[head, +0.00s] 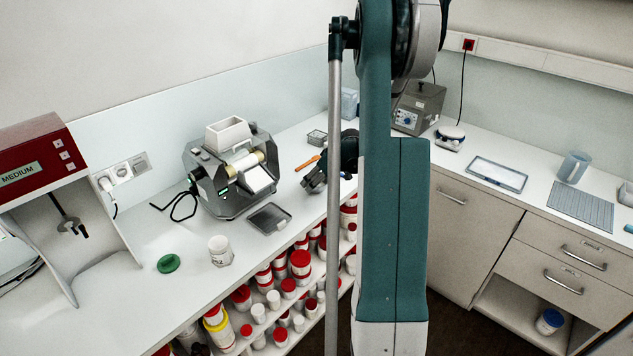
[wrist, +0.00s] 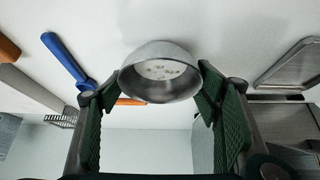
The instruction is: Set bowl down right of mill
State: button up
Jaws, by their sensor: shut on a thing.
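The mill (head: 228,172), a grey machine with a white hopper and rollers, stands on the left counter in the head view. Part of it shows at the right edge of the wrist view (wrist: 285,115). My gripper (head: 316,180) is over the counter to the right of the mill. In the wrist view my gripper (wrist: 158,82) is shut on a metal bowl (wrist: 160,86), with one green finger on each side. The bowl's open side faces the camera, and pale spots show inside.
A dark shallow tray (head: 268,218) lies in front of the mill. A blue-handled tool (wrist: 66,55) and an orange handle (wrist: 8,48) lie near the bowl in the wrist view. A white tub (head: 220,250) and a green lid (head: 168,263) are nearer on the counter.

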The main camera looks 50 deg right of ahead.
jog(key=shift+f, duration=0.3)
jog(key=o, duration=0.9)
jog(key=shift+o, duration=0.2)
jog(key=shift+r, duration=0.25)
jog(key=v, duration=1.2)
dwell(0.4)
